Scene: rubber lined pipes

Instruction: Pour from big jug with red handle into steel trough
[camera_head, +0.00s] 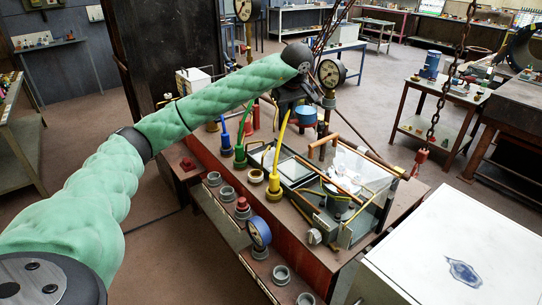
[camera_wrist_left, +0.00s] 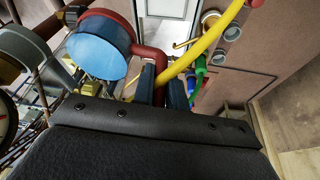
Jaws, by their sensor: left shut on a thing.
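The big jug (camera_wrist_left: 100,50) shows at the upper left of the left wrist view, with a blue round face and a dark red rim. Its red handle (camera_wrist_left: 158,62) runs between the fingers of my left gripper (camera_wrist_left: 162,88), which is shut on it. In the head view the blue jug (camera_head: 305,115) hangs below my left gripper (camera_head: 292,98), over the back part of the red-sided bench. A grey rectangular metal trough (camera_head: 292,172) sits on the bench, nearer the camera than the jug. Its contents are unclear. My right gripper is out of view.
Yellow (camera_head: 277,158), green (camera_head: 240,140) and blue (camera_head: 225,132) curved spouts stand beside the trough. A pressure gauge (camera_head: 331,73) stands right of my left gripper. Rods and a wire rack clutter the bench's right side. A white cabinet (camera_head: 460,255) is at the front right.

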